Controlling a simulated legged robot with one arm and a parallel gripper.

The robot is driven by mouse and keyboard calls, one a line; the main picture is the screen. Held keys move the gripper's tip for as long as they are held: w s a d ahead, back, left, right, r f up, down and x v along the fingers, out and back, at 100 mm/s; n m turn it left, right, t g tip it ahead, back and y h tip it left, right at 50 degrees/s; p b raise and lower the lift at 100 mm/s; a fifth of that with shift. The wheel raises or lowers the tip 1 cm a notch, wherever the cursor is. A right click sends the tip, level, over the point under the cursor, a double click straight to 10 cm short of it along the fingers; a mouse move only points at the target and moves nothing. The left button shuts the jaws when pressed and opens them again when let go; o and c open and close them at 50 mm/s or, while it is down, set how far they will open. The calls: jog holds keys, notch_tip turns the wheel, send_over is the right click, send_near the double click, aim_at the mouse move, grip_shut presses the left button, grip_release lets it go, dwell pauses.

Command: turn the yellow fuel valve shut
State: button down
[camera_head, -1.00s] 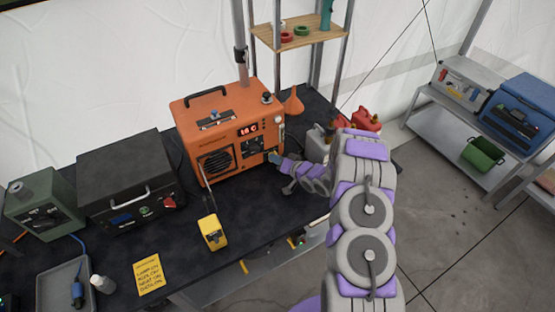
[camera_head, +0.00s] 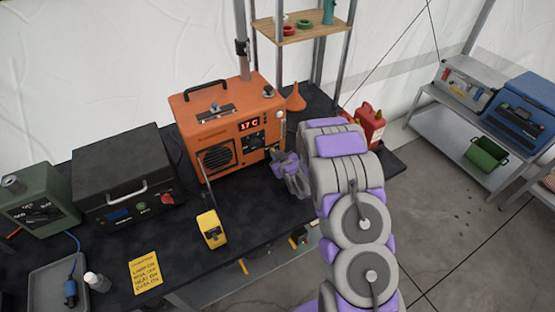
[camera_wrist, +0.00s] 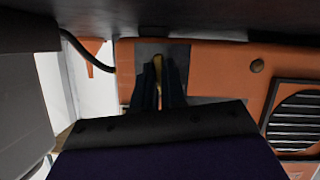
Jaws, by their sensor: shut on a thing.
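The orange heater (camera_head: 222,122) stands on the dark table, its lit display reading about 17 C. In the wrist view its orange front (camera_wrist: 215,62) has a dark plate (camera_wrist: 178,52) with the yellow fuel valve (camera_wrist: 158,62) on it. My gripper (camera_wrist: 159,72) is shut on the yellow valve, with one dark finger on each side of it. The valve shows as a narrow strip lying along the fingers, and its lower part is hidden. In the head view my gripper is at the heater's lower right front corner, where my wrist largely hides the valve.
A yellow handheld device (camera_head: 211,230) with an antenna stands in front of the heater. A black case (camera_head: 122,177) is to its left. An orange funnel (camera_head: 296,98) and a red can (camera_head: 370,123) are behind my arm. A yellow note (camera_head: 145,272) lies near the table's front edge.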

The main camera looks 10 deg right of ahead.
jog(key=shift+s+a+f+n+h+b, duration=0.15)
jog(key=shift+f+n+h+b, duration=0.3)
jog(key=shift+n+b, duration=0.55)
jog(key=shift+r+n+t+h+b, duration=0.2)
jog(key=shift+n+t+h+b, duration=0.6)
jog(key=shift+n+b, duration=0.55)
jog(key=shift+r, duration=0.1)
jog(key=c, duration=1.2)
grip_release()
jog(key=shift+w+a+r, duration=0.15)
jog(key=shift+w, duration=0.1)
jog(key=shift+w, duration=0.1)
